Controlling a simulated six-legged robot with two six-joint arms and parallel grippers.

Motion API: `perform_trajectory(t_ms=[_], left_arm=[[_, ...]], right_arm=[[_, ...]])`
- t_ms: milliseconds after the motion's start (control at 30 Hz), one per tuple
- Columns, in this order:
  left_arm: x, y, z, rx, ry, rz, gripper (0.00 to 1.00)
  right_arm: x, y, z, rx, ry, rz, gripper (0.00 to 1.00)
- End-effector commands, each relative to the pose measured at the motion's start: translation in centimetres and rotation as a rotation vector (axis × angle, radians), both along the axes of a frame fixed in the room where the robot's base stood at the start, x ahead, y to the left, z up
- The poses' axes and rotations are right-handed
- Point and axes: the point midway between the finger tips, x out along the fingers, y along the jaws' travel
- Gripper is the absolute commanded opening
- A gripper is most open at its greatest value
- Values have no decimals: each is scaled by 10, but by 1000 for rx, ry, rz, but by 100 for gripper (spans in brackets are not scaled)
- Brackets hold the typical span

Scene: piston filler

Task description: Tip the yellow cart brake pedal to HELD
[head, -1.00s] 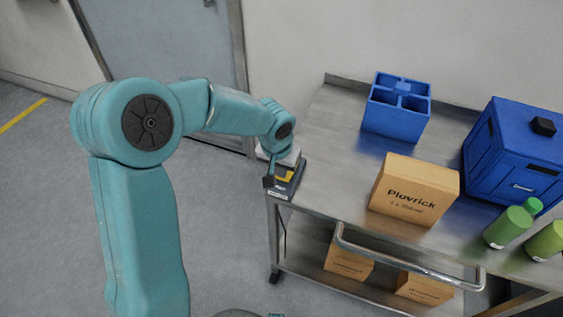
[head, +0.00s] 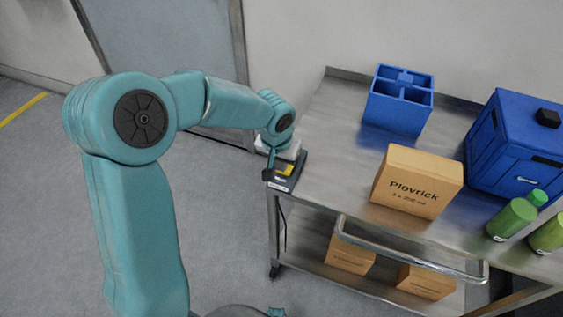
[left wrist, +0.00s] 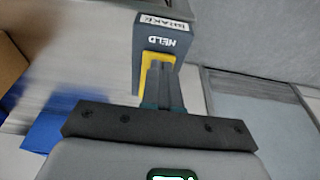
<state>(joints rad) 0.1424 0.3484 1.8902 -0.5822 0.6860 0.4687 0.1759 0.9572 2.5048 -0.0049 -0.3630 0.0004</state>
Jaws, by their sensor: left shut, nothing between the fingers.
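The yellow brake pedal (head: 286,169) sits in a dark housing (head: 288,184) at the near left corner of the steel cart. In the left wrist view the yellow pedal (left wrist: 146,75) shows below the word HELD on the housing (left wrist: 160,42), with a BRAKE label beyond. My left gripper (head: 268,172) is shut and empty at the pedal. In the left wrist view its fingertips (left wrist: 163,68) lie over the yellow, covering part of it. I cannot tell whether they touch it, nor how far the pedal is tipped. My right gripper is not in view.
The cart top (head: 335,140) bears a blue divided bin (head: 398,110), a Plovrick carton (head: 415,182), a blue case (head: 515,150) and green bottles (head: 512,220). A push handle (head: 410,255) sticks out in front. Cartons (head: 348,256) stand on the lower shelf.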

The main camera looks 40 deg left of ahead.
Motion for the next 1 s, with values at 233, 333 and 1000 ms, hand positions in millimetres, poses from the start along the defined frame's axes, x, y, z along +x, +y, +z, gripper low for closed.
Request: perform_trajectory(t_ms=[233, 333, 1000], left_arm=[[0, 0, 10, 0, 0, 0, 0], [0, 0, 9, 0, 0, 0, 0], [-22, -4, 101, 0, -5, -2, 0]], right_arm=[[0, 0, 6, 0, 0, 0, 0], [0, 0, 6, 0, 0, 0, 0], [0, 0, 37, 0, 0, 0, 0]])
